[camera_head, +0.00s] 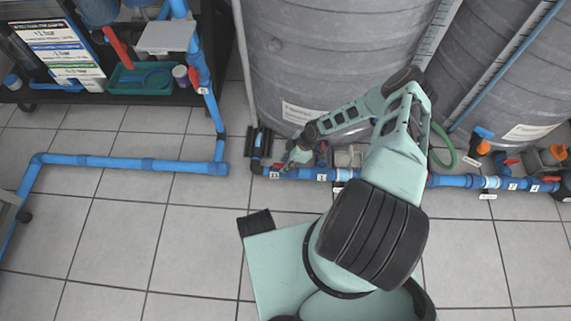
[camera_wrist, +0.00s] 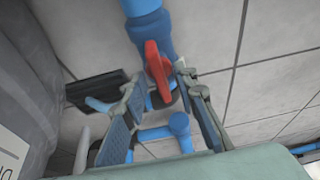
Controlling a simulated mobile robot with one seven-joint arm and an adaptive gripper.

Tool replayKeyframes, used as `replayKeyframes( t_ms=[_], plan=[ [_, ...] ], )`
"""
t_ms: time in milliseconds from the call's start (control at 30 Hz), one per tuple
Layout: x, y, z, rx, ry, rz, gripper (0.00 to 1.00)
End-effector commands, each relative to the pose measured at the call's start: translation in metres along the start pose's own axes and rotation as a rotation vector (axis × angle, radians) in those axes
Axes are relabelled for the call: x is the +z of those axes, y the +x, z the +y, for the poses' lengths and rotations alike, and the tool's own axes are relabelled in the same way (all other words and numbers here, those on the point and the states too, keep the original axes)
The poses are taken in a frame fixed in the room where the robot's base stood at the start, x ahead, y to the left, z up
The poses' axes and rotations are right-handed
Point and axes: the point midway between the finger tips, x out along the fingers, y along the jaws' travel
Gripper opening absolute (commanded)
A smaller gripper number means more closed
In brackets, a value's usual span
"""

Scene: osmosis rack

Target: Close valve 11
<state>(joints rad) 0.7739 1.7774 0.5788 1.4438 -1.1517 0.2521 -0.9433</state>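A red valve handle (camera_wrist: 158,68) sits on the blue pipe in the wrist view. In the head view a small red part (camera_head: 277,166) shows beside my gripper, above a white label (camera_head: 274,175) that seems to read 11. My gripper (camera_wrist: 161,80) is open, with one finger on each side of the red handle. Gaps seem to remain between the fingers and the handle, though contact on the right side is hard to tell. In the head view my gripper (camera_head: 297,156) is low at the pipe, in front of the grey tank. Its fingertips are small there.
The blue pipe (camera_head: 315,174) runs along the floor in front of two large grey tanks (camera_head: 325,55). More labelled valves (camera_head: 512,184) are at the right. A black rack (camera_head: 105,92) with a green tray stands at the upper left.

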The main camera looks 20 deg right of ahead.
Motion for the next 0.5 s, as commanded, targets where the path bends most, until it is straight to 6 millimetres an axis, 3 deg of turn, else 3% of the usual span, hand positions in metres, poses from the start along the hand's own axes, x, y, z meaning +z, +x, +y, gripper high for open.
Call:
replayKeyframes(
  t_ms=[233,500],
  plan=[
    [-0.0003,0.0005,-0.0002,0.000,0.000,0.000,0.27],
    [-0.0002,0.0003,-0.0001,0.000,0.000,0.000,0.00]
  ],
)
